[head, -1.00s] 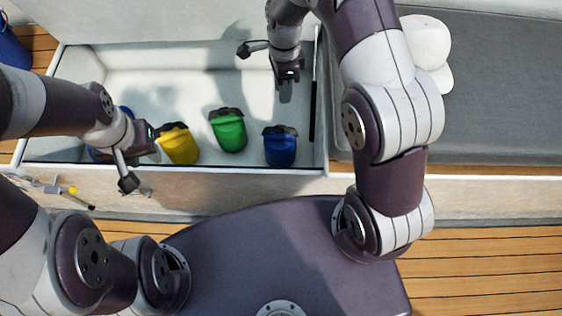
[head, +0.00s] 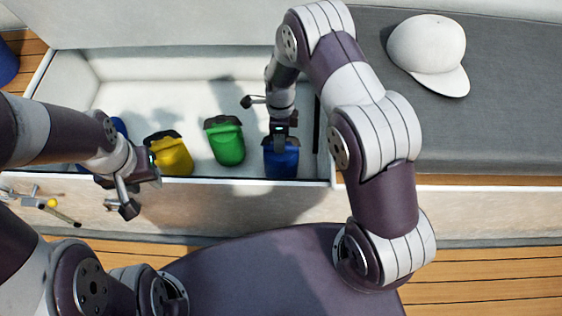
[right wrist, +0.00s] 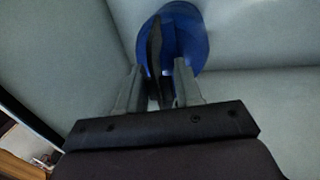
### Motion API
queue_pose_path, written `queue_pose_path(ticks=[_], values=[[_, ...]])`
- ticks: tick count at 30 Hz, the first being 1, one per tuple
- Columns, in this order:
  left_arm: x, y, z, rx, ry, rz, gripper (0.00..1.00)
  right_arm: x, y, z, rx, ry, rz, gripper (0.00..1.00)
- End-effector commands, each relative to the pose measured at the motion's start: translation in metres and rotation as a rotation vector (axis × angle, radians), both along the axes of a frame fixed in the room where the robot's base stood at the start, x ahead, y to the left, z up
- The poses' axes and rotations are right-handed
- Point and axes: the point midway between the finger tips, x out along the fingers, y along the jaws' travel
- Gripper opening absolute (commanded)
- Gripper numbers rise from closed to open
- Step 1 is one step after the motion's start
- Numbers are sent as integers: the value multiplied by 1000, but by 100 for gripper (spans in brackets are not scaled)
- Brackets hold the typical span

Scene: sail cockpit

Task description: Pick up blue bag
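A blue bag (head: 282,164) with a dark top stands at the right end of the open white locker (head: 104,67). My right gripper (head: 280,146) is over it and covers part of its top. In the right wrist view the bag (right wrist: 190,40) lies just beyond my right gripper (right wrist: 158,86). Its two fingers are apart, with the bag's dark upright strip between them; I cannot tell whether they touch it. Another blue bag (head: 119,127) shows partly behind my left arm. My left gripper (head: 150,178) is near the locker's front edge; its fingers are not clear.
A green bag (head: 228,145) and a yellow bag (head: 173,157) stand left of the blue bag. A white cap (head: 428,52) lies on the grey cushion (head: 500,100). The locker's right wall is close to my right gripper.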

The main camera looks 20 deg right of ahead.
Motion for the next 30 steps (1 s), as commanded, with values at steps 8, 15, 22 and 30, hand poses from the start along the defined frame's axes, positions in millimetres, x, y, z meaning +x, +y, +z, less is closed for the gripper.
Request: queue_pose_path(ticks=[8,15,22,30], values=[[0,0,1,0,-1,0,38,0,0,1,0,-1,1,0],[0,0,1,0,0,0,38,0,0,1,0,-1,1,0],[0,0,1,0,-1,0,38,0,0,2,0,-1,1,0],[0,0,1,0,0,0,38,0,0,2,0,-1,1,0]])
